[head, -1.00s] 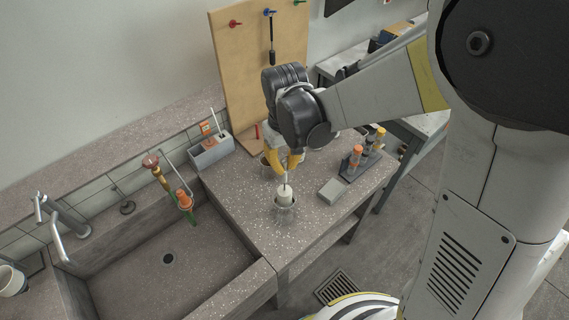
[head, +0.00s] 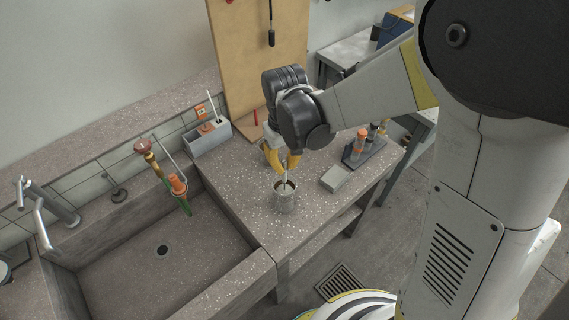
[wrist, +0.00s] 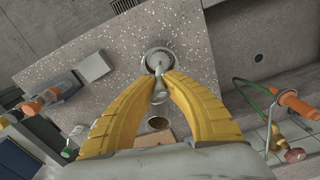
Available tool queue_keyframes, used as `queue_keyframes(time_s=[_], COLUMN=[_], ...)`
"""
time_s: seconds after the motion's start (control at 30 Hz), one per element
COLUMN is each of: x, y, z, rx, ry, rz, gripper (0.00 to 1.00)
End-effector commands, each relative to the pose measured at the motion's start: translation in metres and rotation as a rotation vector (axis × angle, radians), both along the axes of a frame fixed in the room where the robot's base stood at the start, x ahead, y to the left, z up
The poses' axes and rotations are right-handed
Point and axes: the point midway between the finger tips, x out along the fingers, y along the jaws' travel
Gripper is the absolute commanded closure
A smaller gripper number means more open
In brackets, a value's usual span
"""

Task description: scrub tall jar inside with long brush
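A tall grey jar (head: 285,202) stands upright on the speckled bench, right of the sink. Its round rim also shows in the wrist view (wrist: 149,56). My gripper (head: 286,168), with yellow fingers, is above the jar and closed around a pale brush handle (head: 285,180). The handle runs down into the jar mouth; the brush's lower end is hidden inside. In the wrist view the fingertips (wrist: 161,84) meet at the handle, close to the jar rim. I cannot tell whether the bristles touch the jar's wall or bottom.
A sink (head: 150,285) lies left, with an orange-and-green tap hose (head: 180,190). A grey caddy (head: 208,140) stands at the back. A flat grey block (head: 335,179) and a rack (head: 365,152) of bottles are right.

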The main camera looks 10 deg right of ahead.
Motion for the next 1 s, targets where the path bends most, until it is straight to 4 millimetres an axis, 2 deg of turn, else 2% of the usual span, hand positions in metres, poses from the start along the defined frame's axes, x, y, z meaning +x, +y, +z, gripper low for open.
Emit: queue_keyframes(time_s=[0.1, 0.57, 0.67, 0.9, 1.0], x=[0.000, 0.000, 0.000, 0.000, 0.000], y=[0.000, 0.000, 0.000, 0.000, 0.000], z=[-0.005, -0.004, 0.002, 0.034, 0.041], rx=[0.000, 0.000, 0.000, 0.000, 0.000], ry=[0.000, 0.000, 0.000, 0.000, 0.000], rz=[0.000, 0.000, 0.000, 0.000, 0.000], gripper=[1.00, 1.00, 1.00, 1.00, 1.00])
